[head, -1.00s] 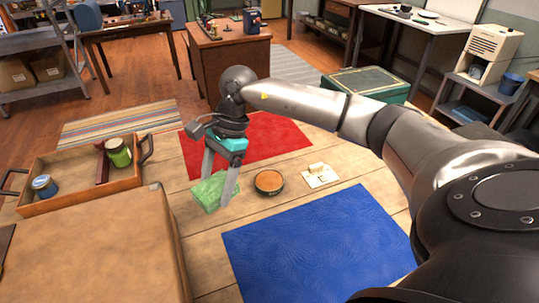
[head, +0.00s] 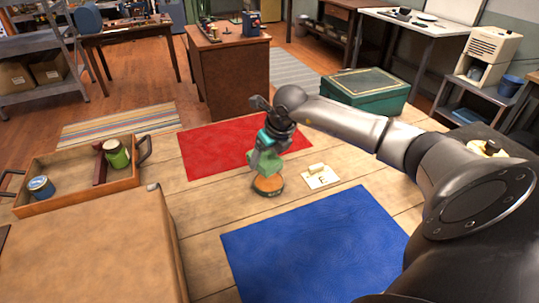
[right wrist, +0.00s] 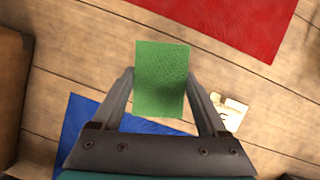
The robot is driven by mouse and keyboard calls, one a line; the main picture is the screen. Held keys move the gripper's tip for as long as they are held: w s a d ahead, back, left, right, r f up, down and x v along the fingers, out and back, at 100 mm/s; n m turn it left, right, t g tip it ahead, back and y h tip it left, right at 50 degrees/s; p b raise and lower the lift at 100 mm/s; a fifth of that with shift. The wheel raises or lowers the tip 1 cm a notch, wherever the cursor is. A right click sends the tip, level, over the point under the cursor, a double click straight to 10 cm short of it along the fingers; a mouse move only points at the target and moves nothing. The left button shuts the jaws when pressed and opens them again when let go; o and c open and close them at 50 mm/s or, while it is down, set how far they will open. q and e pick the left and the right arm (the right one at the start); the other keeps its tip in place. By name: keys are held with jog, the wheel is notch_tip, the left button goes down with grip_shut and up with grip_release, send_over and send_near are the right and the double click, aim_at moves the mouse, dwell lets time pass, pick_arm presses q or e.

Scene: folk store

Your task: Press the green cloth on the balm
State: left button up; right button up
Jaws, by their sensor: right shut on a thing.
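The green cloth (head: 263,161), a folded block, is held between the fingers of my right gripper (head: 259,168). In the right wrist view the cloth (right wrist: 161,80) sits between the two fingertips. The balm (head: 268,185), a round dark tin with an orange-brown top, is on the wooden surface directly below the cloth. The cloth covers the far part of the tin in the head view; I cannot tell whether they touch. The balm is hidden behind the cloth in the right wrist view. My left gripper does not show.
A red mat (head: 225,145) lies behind and a blue mat (head: 315,240) in front. A small card with a pale block (head: 319,177) is just right of the balm. A wooden tray (head: 75,190) with jars stands at left, and a green chest (head: 365,90) at back right.

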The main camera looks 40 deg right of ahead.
jog(key=shift+d+f+m, duration=0.1)
jog(key=shift+d+m, duration=0.5)
jog(key=shift+d, duration=0.1)
jog(key=shift+f, duration=0.1)
jog(key=b, duration=0.4)
send_over(269, 182)
notch_tip(269, 182, down, 4)
jog(key=shift+f, duration=0.25)
jog(key=shift+d+f, duration=0.1)
jog(key=shift+f, duration=0.4)
jog(key=shift+f+b, duration=0.15)
jog(key=shift+b, duration=0.15)
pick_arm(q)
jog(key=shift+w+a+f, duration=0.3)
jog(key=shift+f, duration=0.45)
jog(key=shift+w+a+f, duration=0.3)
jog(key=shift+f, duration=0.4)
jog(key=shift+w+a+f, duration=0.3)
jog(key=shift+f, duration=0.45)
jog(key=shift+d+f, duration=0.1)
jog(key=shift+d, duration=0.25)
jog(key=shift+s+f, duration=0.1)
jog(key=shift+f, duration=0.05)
pick_arm(e)
jog(key=shift+f, duration=0.25)
